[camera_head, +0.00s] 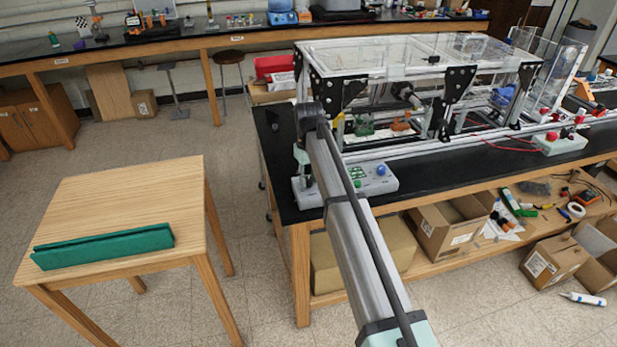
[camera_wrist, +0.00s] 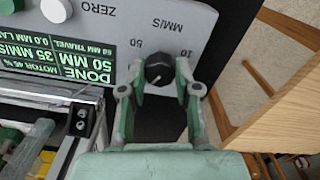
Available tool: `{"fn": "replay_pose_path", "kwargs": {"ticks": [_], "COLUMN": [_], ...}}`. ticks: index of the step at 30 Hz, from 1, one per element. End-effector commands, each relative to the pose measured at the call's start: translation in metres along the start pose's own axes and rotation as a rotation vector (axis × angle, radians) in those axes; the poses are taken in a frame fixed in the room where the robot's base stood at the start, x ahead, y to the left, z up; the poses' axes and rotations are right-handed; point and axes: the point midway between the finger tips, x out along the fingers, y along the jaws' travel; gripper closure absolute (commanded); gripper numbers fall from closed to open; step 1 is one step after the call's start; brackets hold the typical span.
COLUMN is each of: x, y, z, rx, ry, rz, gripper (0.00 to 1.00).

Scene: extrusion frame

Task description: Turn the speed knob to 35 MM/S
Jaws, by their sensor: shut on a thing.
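The speed knob (camera_wrist: 157,70) is a round black dial with a pale pointer mark, on a light grey control box (camera_wrist: 120,22). The wrist view shows the panel upside down, with 50, 10 and MM/S printed around the knob. My gripper (camera_wrist: 158,76) has one fingertip on each side of the knob and is shut on it. The green display (camera_wrist: 75,60) on the box reads DONE, 50 MM, 35 MM/S. The box also shows in the head view (camera_head: 385,184), at the near left end of the black bench; my arm hides the knob there.
A clear-walled extrusion-frame rig (camera_head: 390,55) stands on the bench behind the box. A wooden table (camera_head: 120,200) with a green folded piece (camera_head: 105,245) stands to the left. Open floor lies between table and bench.

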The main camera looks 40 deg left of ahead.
Motion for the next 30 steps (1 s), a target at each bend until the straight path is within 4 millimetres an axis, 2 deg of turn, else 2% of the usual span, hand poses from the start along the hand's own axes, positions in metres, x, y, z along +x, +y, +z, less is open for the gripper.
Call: {"fn": "replay_pose_path", "kwargs": {"ticks": [5, 6, 8, 20, 25, 30], "x": [0.001, 0.001, 0.001, -0.004, -0.024, -0.057], "y": [0.0, 0.0, 0.0, 0.0, 0.0, 0.0], "z": [0.001, 0.001, 0.001, 0.0, -0.001, -0.001], "rx": [-0.001, -0.001, -0.001, -0.002, -0.002, -0.001], "ry": [-0.003, -0.003, -0.003, 0.0, 0.001, 0.002], "rz": [0.0, 0.0, 0.0, 0.0, 0.001, 0.001], "gripper": [1.0, 0.61, 0.43, 0.43, 0.43, 0.43]}}
